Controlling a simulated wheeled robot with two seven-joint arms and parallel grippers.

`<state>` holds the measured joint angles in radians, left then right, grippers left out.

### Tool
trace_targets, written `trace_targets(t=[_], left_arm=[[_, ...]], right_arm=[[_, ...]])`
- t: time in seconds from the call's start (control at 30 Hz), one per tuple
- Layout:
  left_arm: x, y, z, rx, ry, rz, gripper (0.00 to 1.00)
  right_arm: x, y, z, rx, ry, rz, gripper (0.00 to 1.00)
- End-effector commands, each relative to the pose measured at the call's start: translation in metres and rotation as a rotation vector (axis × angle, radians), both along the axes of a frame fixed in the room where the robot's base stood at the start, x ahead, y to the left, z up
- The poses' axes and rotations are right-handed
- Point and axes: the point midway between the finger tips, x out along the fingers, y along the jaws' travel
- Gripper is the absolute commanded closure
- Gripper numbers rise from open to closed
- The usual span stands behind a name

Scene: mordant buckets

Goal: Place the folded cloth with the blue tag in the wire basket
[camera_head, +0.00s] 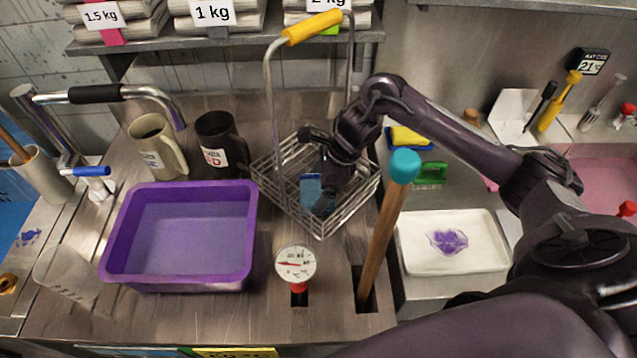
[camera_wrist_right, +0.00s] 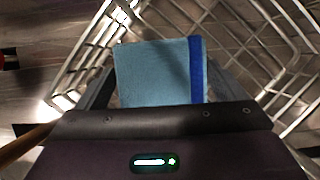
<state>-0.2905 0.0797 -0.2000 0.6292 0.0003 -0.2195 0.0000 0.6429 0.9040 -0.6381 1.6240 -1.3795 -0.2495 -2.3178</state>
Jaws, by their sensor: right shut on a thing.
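The wire basket (camera_head: 348,215) stands on the metal counter, with a tall handle that has a yellow grip (camera_head: 312,27). My right gripper (camera_head: 322,195) reaches down inside the basket and is shut on a folded light-blue cloth (camera_head: 310,188). In the right wrist view the cloth (camera_wrist_right: 150,72) shows between the fingers, with a dark-blue strip, the blue tag (camera_wrist_right: 197,70), along its right side. Basket wires (camera_wrist_right: 285,60) surround it. I cannot tell whether the cloth touches the basket floor. My left gripper is not in view.
A purple tub (camera_head: 180,275) stands left of the basket, with two mugs (camera_head: 157,145) behind it. A dial gauge (camera_head: 295,264) stands in front. A teal-topped wooden stick (camera_head: 385,230) rises close to the right of the basket. A white tray (camera_head: 450,265) lies farther right.

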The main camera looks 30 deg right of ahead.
Motion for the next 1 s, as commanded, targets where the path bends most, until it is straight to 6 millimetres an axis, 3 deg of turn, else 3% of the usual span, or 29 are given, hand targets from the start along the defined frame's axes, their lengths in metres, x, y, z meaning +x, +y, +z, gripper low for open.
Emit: trace_targets(t=[0.07, 0.23, 0.27, 0.33, 0.67, 0.77, 1.0], left_arm=[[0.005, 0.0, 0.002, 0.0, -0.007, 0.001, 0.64], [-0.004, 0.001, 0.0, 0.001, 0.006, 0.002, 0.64], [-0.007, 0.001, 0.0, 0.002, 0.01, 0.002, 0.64], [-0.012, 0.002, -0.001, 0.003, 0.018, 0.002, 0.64], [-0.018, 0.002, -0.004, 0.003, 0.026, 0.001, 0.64], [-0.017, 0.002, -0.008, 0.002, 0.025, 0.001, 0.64], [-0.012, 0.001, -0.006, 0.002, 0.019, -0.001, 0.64]], right_arm=[[0.001, 0.0, -0.002, 0.001, -0.003, 0.0, 0.39], [0.001, 0.0, -0.002, 0.001, -0.003, 0.001, 0.39], [0.0, 0.0, -0.003, 0.0, -0.002, 0.001, 0.07], [0.0, 0.0, -0.003, 0.0, -0.002, 0.001, 0.0], [0.0, -0.003, 0.004, 0.0, -0.003, 0.001, 0.0], [-0.003, -0.009, 0.017, -0.002, -0.007, 0.001, 0.0], [-0.011, -0.029, 0.069, -0.005, -0.008, 0.0, 0.0]])
